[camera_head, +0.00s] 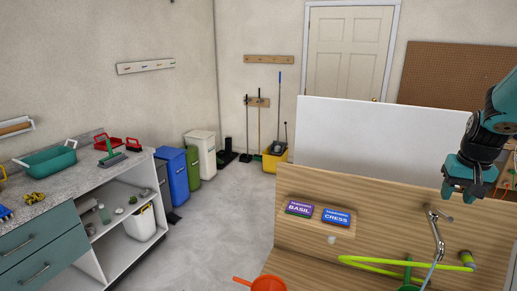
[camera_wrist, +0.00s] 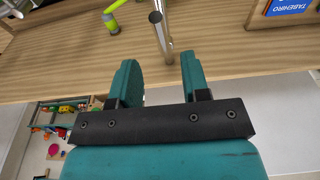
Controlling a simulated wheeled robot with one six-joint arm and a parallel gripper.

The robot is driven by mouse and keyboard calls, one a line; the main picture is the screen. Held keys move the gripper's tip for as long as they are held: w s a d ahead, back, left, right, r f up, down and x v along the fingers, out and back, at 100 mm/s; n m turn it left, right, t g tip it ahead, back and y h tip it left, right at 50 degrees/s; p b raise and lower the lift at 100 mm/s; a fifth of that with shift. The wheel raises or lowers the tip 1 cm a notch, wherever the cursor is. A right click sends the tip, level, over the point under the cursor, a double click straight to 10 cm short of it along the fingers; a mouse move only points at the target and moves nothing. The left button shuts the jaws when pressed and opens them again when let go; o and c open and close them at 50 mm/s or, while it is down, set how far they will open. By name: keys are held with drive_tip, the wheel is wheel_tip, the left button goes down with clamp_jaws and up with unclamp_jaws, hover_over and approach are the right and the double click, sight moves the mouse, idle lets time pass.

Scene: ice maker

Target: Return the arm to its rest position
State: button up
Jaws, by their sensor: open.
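My gripper (camera_head: 466,190) is at the right of the head view, its teal fingers pointing down in front of the wooden panel, to the right of the faucet-like metal pipe (camera_head: 435,232) in the picture's upper part. In the wrist view my gripper (camera_wrist: 160,75) shows two teal fingers spread apart with nothing between them. The metal pipe (camera_wrist: 160,30) lies just beyond the fingertips there; I cannot tell the exact distance. The upper part of my arm (camera_head: 490,120) runs out of the right edge of the head view.
Purple "Basil" (camera_head: 299,208) and blue "Cress" (camera_head: 336,216) packets rest on a small ledge of the wooden stand (camera_head: 385,195). A yellow-green hose (camera_head: 385,264) and orange funnel (camera_head: 268,284) are below. A white panel (camera_head: 375,135) stands behind. Open floor (camera_head: 225,220) lies left.

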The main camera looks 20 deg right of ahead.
drive_tip(key=w+a+f+n+y+b, duration=0.2)
drive_tip(key=a+n+b, duration=0.2)
drive_tip(key=a, duration=1.1)
drive_tip(key=w+a+f+n+y+b, duration=0.15)
drive_tip(key=a+n+b, duration=0.3)
drive_tip(key=a, duration=1.05)
drive_tip(key=s+a+f+n+y+b, duration=0.1)
drive_tip(key=s+a+f+n+b, duration=0.1)
drive_tip(key=s+a, duration=0.5)
drive_tip(key=s+a+f+n+g+y+b, duration=0.1)
drive_tip(key=s+a+n+b, duration=0.3)
drive_tip(key=s+a, duration=0.4)
drive_tip(key=a, duration=0.3)
drive_tip(key=shift+s+f, duration=0.2)
drive_tip(key=shift+f, duration=0.2)
drive_tip(key=shift+d+n, duration=0.15)
drive_tip(key=shift+n, duration=0.1)
